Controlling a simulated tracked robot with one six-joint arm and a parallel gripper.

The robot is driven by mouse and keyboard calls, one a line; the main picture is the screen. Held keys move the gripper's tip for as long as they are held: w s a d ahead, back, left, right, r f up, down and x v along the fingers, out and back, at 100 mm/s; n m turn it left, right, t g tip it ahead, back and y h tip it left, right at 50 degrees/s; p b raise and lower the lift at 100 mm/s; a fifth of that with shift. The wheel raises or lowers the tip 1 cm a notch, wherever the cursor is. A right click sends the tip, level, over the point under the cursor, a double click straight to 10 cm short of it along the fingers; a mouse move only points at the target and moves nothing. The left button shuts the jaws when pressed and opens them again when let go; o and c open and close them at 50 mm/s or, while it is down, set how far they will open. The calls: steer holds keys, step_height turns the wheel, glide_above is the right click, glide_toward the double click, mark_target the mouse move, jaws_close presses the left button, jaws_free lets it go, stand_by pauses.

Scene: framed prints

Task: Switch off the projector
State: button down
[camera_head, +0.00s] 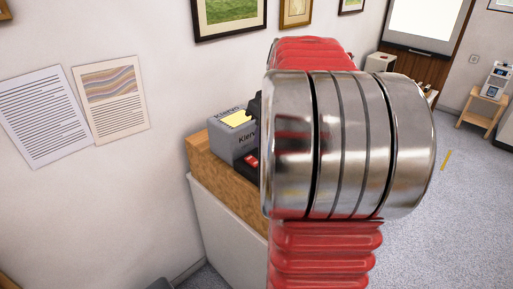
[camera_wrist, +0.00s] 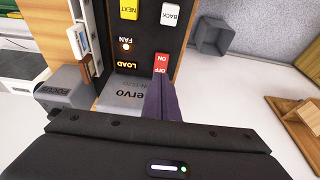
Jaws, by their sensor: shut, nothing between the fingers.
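The projector is a grey box marked Klervo (camera_head: 240,133) with a yellow label, on a wooden-topped cabinet. In the wrist view its black control panel (camera_wrist: 127,40) has a red rocker switch (camera_wrist: 162,61), marked ON and OFF. NEXT, BACK, FAN and LOAD are also marked. My gripper (camera_wrist: 160,82) is shut and empty, its dark fingers reaching up to the OFF end of the switch. I cannot tell whether it touches. In the head view the red switch (camera_head: 251,161) also shows, while my arm hides much of the projector and most of the gripper.
The wooden cabinet top (camera_head: 203,146) stands against the wall, with prints above it. In the wrist view a grey bin (camera_wrist: 212,36) stands on the floor beyond the cabinet, and a wooden stand (camera_wrist: 303,120) is at right. A lit white screen (camera_head: 421,24) is at the back.

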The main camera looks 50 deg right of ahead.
mark_target(250, 157)
steer(key=v, duration=0.6)
steer(key=shift+s+r, duration=0.2)
steer(key=shift+r, duration=0.1)
steer(key=shift+w+r, duration=0.2)
steer(key=shift+w, duration=0.5)
steer(key=shift+f, duration=0.1)
steer(key=x, duration=1.3)
steer(key=shift+f, duration=0.35)
